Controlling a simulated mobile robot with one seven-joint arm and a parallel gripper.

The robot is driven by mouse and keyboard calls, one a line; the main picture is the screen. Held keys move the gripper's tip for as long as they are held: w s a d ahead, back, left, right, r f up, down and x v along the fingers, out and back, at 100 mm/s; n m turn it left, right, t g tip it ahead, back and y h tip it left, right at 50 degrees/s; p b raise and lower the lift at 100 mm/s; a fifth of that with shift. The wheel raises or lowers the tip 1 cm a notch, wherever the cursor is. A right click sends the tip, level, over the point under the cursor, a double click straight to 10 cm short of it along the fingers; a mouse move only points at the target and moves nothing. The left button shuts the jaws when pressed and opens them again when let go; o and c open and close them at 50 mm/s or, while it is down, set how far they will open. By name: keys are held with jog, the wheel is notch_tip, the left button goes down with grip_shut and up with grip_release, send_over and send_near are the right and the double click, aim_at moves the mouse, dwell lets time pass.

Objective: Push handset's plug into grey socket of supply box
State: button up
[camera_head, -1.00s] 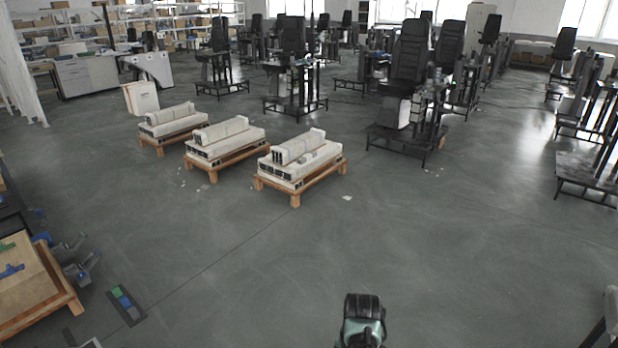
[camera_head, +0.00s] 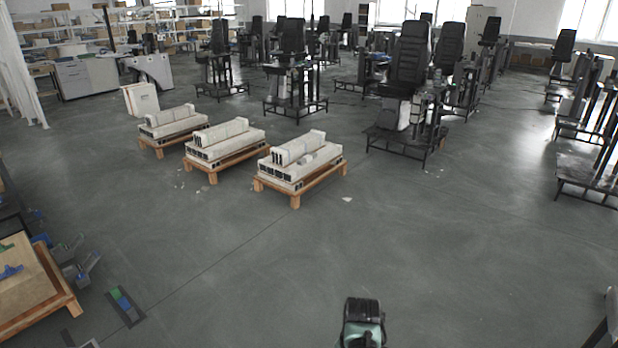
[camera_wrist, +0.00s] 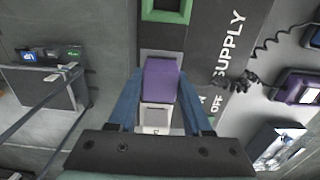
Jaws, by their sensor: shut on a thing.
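In the wrist view my gripper (camera_wrist: 161,78) has its two blue fingers closed on the sides of a purple block, the handset's plug (camera_wrist: 161,82). The plug is in front of the dark face of the supply box (camera_wrist: 208,62), which bears the words SUPPLY and OFF. A grey area (camera_wrist: 161,38) shows just beyond the plug; whether it is the grey socket, and whether the plug is in it, I cannot tell. A green-framed socket (camera_wrist: 165,14) lies farther up. A purple handset (camera_wrist: 299,88) is at right, near a black coiled cord (camera_wrist: 268,42).
A pale square part (camera_wrist: 155,117) shows between the fingers, below the plug. A grey box (camera_wrist: 42,84) with blue and green labels stands at left. In the head view, stacked pale units (camera_head: 300,160) stand on wooden pallets, with open floor (camera_head: 440,240) to their right.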

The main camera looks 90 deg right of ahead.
jog(key=shift+f, duration=0.1)
jog(key=o, duration=1.3)
jog(key=shift+o, duration=0.4)
jog(key=shift+o, duration=0.8)
jog(key=shift+r+p, duration=3.4)
jog(key=shift+r, duration=0.1)
